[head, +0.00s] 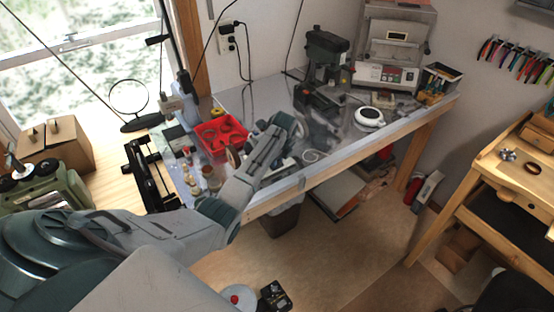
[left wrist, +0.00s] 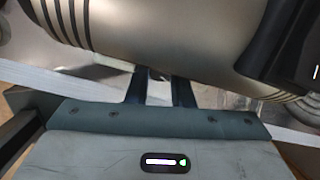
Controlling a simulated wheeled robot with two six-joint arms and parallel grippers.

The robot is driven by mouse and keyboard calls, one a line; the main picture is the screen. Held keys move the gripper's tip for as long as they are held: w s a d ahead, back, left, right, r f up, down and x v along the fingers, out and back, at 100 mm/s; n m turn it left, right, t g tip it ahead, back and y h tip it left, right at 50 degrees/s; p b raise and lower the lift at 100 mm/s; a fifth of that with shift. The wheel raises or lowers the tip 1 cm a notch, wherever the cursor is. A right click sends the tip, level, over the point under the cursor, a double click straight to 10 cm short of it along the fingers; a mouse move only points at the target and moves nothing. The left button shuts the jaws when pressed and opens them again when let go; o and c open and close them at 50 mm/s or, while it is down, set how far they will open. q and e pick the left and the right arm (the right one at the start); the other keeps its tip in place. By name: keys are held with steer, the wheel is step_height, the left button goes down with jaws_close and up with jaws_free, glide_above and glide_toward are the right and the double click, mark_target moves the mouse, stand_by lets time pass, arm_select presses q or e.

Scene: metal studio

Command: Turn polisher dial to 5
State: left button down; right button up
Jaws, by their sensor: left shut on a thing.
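The polisher's rounded silver-grey body (left wrist: 170,35) fills the top of the left wrist view, with dark ribbed bands at both ends. My left gripper (left wrist: 159,88) reaches in right under this body, its two dark fingers close together and shut on a small part there. That part seems to be the dial, but the polisher and fingers hide it, so its setting cannot be read. In the head view my left forearm crosses the metal-topped bench (head: 318,170) and hides most of the polisher. My right gripper is in neither view.
A red tray (head: 222,137) and small jars (head: 210,178) stand left of my forearm. A drill press (head: 326,50), a grey machine with a control panel (head: 392,74) and a white round dish (head: 369,117) are farther back.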

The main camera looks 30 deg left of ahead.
arm_select(q)
steer(key=shift+f+m, duration=0.1)
steer(key=shift+m, duration=0.2)
steer(key=c, duration=1.3)
jaws_free()
steer(key=b+v, duration=0.3)
steer(key=v, duration=0.7)
steer(key=shift+w+d+r+b, duration=0.1)
steer(key=shift+r+b, duration=0.25)
steer(key=shift+r, duration=0.1)
